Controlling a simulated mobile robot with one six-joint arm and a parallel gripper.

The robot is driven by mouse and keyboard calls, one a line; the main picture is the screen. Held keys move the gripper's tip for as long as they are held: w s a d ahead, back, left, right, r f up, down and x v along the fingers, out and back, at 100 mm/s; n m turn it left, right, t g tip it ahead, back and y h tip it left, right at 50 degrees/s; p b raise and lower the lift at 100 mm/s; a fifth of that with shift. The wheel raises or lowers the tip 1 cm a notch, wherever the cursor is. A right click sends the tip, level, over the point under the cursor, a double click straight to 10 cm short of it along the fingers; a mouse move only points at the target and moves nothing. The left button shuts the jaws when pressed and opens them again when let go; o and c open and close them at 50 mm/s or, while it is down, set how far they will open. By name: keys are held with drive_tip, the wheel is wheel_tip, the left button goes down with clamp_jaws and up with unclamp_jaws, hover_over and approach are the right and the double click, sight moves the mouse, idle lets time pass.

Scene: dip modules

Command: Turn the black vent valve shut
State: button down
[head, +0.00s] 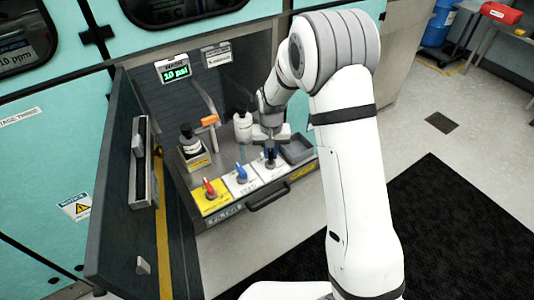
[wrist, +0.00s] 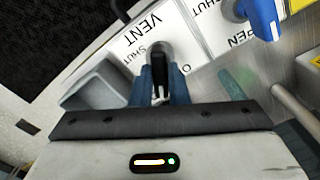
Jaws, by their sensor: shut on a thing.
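The black vent valve (wrist: 160,68) stands on a white plate marked VENT (wrist: 135,38) in the wrist view. Its dark handle lies between the two blue fingers of my gripper (wrist: 161,92), which is shut on it. A SHUT mark shows to the left of the valve and the start of another word to the right. The handle's exact angle against these marks is hard to tell. In the head view my gripper (head: 270,153) reaches down onto the right-hand plate of the drawer panel and mostly hides the valve.
A blue valve (head: 242,173) and a red valve (head: 209,187) stand left of my gripper. A grey tray (head: 297,150) lies close on the right. A display (head: 175,72) reads 10 psi. An open door (head: 115,200) stands left.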

sight(271, 154)
drive_tip(key=m+b, duration=0.1)
drive_tip(key=m, duration=0.5)
drive_tip(key=shift+s+f, duration=0.1)
drive_tip(key=m, duration=0.5)
drive_tip(key=shift+m+b, duration=0.4)
drive_tip(key=c, duration=1.4)
unclamp_jaws()
wheel_tip(271, 154, up, 8)
